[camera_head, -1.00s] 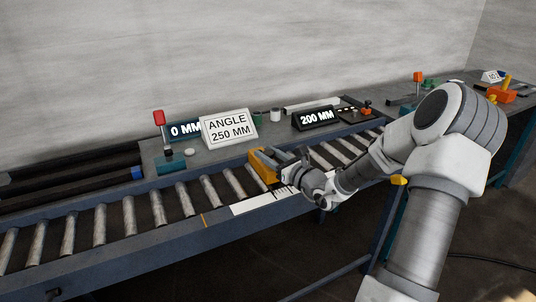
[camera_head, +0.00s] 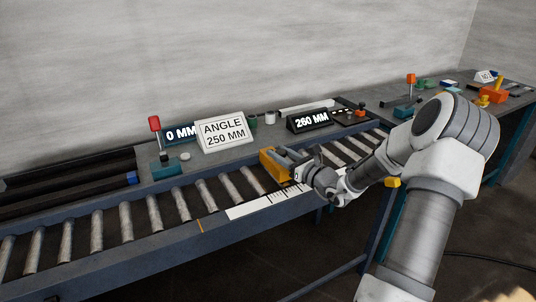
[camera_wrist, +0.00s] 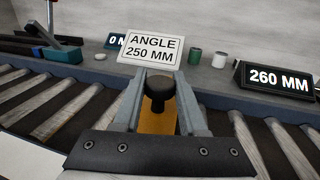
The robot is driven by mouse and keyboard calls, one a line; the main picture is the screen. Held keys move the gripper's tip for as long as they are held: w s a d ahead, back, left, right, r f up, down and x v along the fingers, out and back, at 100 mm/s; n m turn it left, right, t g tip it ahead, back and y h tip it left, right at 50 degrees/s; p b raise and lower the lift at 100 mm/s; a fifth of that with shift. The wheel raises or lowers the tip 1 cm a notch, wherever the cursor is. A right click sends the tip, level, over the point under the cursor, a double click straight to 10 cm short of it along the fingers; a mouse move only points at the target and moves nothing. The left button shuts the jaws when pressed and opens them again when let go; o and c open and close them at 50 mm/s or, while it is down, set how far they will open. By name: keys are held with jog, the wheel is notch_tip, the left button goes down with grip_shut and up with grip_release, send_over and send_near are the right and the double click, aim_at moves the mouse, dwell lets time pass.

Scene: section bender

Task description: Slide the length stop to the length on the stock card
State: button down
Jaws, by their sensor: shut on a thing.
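The stock card (camera_head: 223,131) is a white tented sign reading "ANGLE 250 MM"; it also shows in the wrist view (camera_wrist: 151,49). A black display (camera_head: 309,120) to its right reads "260 MM", also clear in the wrist view (camera_wrist: 276,80). The length stop (camera_head: 274,166) is a yellow-orange block on the roller conveyor, above a white scale (camera_head: 270,200) on the front rail. My gripper (camera_wrist: 160,104) is shut on the stop's black knob (camera_wrist: 160,86), with the yellow block (camera_wrist: 158,122) below it. The stop's lower part is hidden in the wrist view.
A second display (camera_head: 181,133) reading "0 MM" stands partly behind the card, beside a red-handled lever (camera_head: 155,124). Dark bars lie in a rack (camera_head: 70,175) at the left. Rollers (camera_head: 154,213) to the left of the stop are bare.

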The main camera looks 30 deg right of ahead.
jog(key=shift+a, duration=0.35)
jog(key=shift+c, duration=2.3)
grip_release()
jog(key=shift+s, duration=0.1)
jog(key=p+v, duration=0.2)
jog(key=v, duration=1.5)
jog(key=shift+s+d, duration=0.1)
